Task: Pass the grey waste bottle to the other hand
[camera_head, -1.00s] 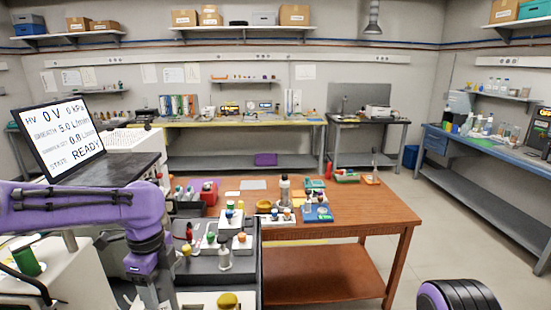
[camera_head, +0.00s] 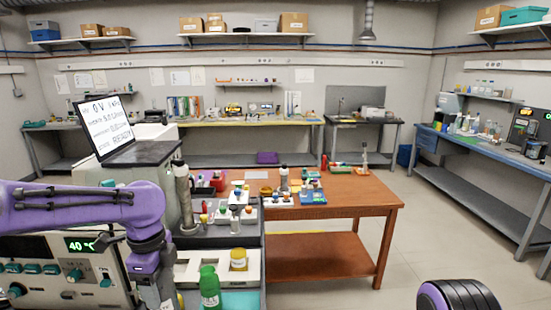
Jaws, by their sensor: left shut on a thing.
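My left arm comes in from the left, purple, and bends down at the wrist. My left gripper (camera_head: 160,301) is at the bottom edge. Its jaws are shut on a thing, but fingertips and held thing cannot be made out. I cannot pick out the grey waste bottle with certainty. A small greyish bottle (camera_head: 235,222) stands on the dark rack to the right of my wrist, apart from it. A pale grey bottle with a dark cap (camera_head: 283,180) stands upright on the wooden table. My right gripper is out of view; only a purple and black part of my right arm shows at bottom right.
A green bottle (camera_head: 210,288) and a yellow-capped jar (camera_head: 238,260) stand near my left wrist. A machine with knobs and a green display (camera_head: 80,244) is at left, below a tilted screen (camera_head: 104,128). The wooden table (camera_head: 350,192) has small items; the floor to its right is clear.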

